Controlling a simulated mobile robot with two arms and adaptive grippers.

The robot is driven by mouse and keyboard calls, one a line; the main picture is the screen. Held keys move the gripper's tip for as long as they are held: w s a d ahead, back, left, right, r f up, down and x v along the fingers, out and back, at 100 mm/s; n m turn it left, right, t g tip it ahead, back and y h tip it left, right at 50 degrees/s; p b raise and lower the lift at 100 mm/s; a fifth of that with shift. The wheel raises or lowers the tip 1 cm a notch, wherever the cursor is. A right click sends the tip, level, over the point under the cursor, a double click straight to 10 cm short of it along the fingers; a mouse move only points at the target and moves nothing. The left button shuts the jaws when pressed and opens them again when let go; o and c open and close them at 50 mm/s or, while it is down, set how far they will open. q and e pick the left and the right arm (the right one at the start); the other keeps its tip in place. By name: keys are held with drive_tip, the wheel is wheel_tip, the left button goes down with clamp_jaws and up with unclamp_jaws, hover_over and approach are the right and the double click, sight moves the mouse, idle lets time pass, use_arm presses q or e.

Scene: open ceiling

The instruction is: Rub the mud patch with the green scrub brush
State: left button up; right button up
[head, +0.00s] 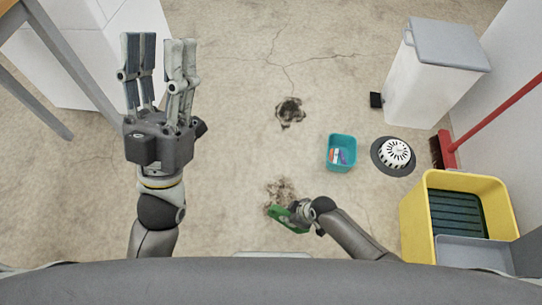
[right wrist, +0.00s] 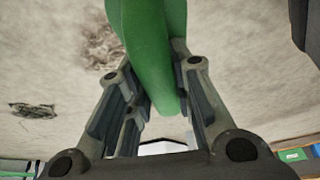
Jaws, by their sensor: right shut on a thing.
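The green scrub brush (head: 286,220) is held low over the floor in my right gripper (head: 299,212). In the right wrist view the fingers (right wrist: 150,85) close on both sides of its green body (right wrist: 150,40). A speckled brown mud patch (head: 281,188) lies just beyond the brush in the head view, and also shows in the right wrist view (right wrist: 101,48). The brush overlaps its near edge; contact cannot be told. A second, darker patch (head: 290,112) lies farther off. My left gripper (head: 160,42) is raised at the left, fingers apart and empty.
A teal bin (head: 341,139) with small items and a round drain cover (head: 396,153) lie to the right. A white lidded bin (head: 430,80), a red broom (head: 447,148) and a yellow bucket (head: 412,215) stand along the right. The floor between the patches is clear.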

use_arm(q)
drive_tip(key=shift+w+d+f+g, duration=0.15)
drive_tip(key=shift+w+f+g, duration=0.3)
drive_tip(key=shift+w, duration=0.35)
